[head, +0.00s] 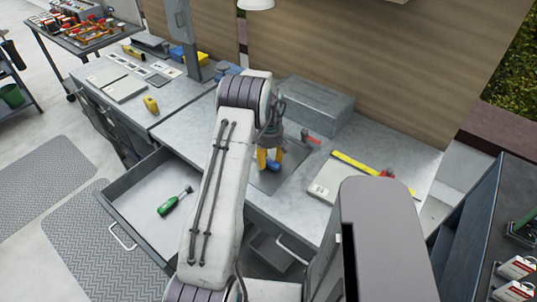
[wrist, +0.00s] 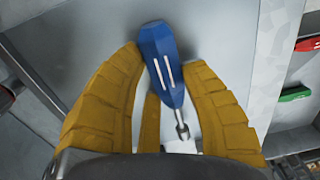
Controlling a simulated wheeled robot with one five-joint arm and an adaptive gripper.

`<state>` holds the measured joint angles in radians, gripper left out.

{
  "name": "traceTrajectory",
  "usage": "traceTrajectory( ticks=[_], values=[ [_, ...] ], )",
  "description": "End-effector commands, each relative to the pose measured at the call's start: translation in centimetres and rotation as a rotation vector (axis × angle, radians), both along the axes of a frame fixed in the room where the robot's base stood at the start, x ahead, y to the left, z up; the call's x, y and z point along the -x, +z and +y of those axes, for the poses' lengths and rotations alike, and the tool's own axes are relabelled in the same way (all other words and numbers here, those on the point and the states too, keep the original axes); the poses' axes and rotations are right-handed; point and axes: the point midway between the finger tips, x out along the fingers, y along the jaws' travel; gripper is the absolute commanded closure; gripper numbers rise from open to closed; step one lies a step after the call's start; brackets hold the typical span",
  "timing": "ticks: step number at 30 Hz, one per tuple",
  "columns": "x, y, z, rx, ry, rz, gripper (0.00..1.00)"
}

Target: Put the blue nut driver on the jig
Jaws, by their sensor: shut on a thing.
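My gripper (head: 268,160) has yellow fingers and is over the middle of the grey workbench. It is shut on the blue nut driver (head: 274,167). In the wrist view the nut driver (wrist: 160,55) lies between the yellow fingers, blue handle at the top and metal shaft pointing down the picture. A dark grey flat panel (head: 265,183) lies on the bench under the gripper; I cannot tell whether it is the jig. My arm hides part of the bench there.
An open drawer (head: 130,195) holds a green-handled tool (head: 175,200). A grey box (head: 315,105) stands behind the gripper, with a red-handled tool (head: 310,137) near it. A yellow ruler (head: 362,167) and a white booklet (head: 325,187) lie to the right.

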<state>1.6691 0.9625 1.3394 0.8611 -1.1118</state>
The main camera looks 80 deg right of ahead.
Motion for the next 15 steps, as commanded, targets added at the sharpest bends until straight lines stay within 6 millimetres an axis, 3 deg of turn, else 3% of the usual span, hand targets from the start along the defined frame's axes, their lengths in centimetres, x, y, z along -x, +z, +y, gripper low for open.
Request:
traceTrajectory(
  ticks=[15],
  values=[
    [0.00,-0.64,0.01,0.001,0.000,0.001,0.95]
  ],
)
